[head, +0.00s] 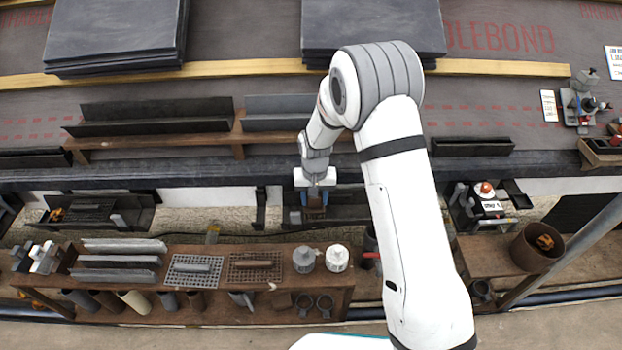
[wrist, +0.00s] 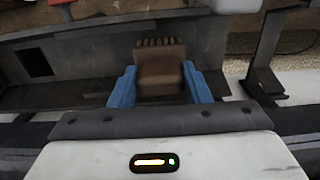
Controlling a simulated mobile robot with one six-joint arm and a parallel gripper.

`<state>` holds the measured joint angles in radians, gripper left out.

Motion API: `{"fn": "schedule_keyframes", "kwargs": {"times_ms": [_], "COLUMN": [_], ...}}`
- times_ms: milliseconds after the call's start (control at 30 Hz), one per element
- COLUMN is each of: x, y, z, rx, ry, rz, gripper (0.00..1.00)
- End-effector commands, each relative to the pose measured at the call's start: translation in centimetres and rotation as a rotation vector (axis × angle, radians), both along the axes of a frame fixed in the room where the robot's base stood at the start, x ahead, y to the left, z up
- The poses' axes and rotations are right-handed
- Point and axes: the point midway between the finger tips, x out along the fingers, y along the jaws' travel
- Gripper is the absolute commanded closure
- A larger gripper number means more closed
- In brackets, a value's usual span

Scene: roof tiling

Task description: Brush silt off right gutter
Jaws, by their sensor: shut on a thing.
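My gripper (head: 316,200) is lowered at the eaves in the head view. Its two blue fingers are shut on a brown brush (wrist: 160,77), with a ribbed row along its far edge in the wrist view. A dark grey gutter (head: 350,213) lies just behind and beside my gripper in the head view. In the wrist view the gutter (wrist: 95,65) spreads beyond the brush, with a dark square opening (wrist: 35,62) at the left. I cannot tell whether the brush touches the gutter. No silt can be made out clearly.
A wooden bench (head: 220,252) below the eaves holds trays, metal strips and two pots. Another gutter length (head: 95,210) hangs at the left. A bracket (wrist: 262,75) stands right of the brush. A rusty bucket (head: 537,247) is at the right.

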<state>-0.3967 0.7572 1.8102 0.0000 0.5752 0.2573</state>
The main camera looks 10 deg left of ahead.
Motion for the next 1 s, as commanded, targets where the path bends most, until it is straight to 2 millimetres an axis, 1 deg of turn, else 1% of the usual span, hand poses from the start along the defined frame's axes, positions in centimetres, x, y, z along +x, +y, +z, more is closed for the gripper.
{"fn": "schedule_keyframes", "kwargs": {"times_ms": [67, 100, 167, 200, 800, 1000], "x": [0.1, 0.1, 0.2, 0.2, 0.4, 0.4], "y": [0.6, 0.6, 0.6, 0.5, 0.0, -0.1], "z": [0.0, 0.4, 1.3, 2.4, 7.6, 8.1], "rx": [0.000, 0.000, 0.001, 0.002, 0.001, 0.000], "ry": [0.000, -0.001, -0.003, -0.005, -0.002, -0.001], "rz": [-0.002, -0.004, -0.006, -0.006, -0.017, -0.018], "gripper": [0.78, 0.78, 0.78, 0.78, 0.78, 0.78]}}
